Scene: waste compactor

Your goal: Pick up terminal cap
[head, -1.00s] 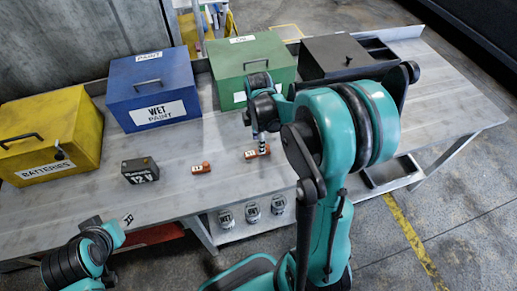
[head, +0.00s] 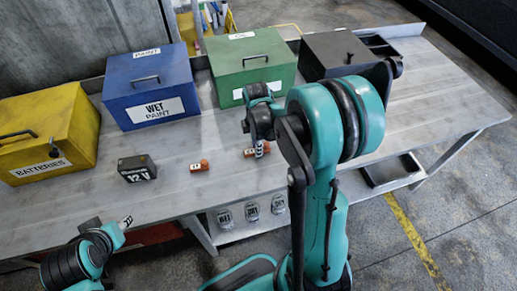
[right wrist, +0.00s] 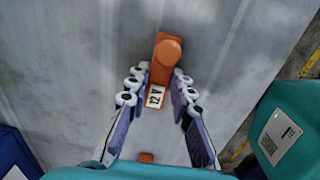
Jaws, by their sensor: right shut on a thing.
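An orange terminal cap (head: 248,153) with a white label lies on the grey workbench, partly hidden by my right gripper (head: 260,150). In the right wrist view the cap (right wrist: 167,50) shows a round end and a "12V" label. The fingers of my right gripper (right wrist: 160,78) are shut on its labelled end, one on each side. A second orange terminal cap (head: 199,168) lies to the left on the bench; its edge shows in the right wrist view (right wrist: 147,157). My left gripper (head: 126,222) is at the lower left, away from both caps; its opening is too small to judge.
A dark 12 V battery (head: 135,169) stands left of the caps. Yellow (head: 85,125), blue (head: 150,85) and green (head: 250,70) boxes and a dark box (head: 335,50) line the back. Jars (head: 251,212) stand below. The bench's right side is clear.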

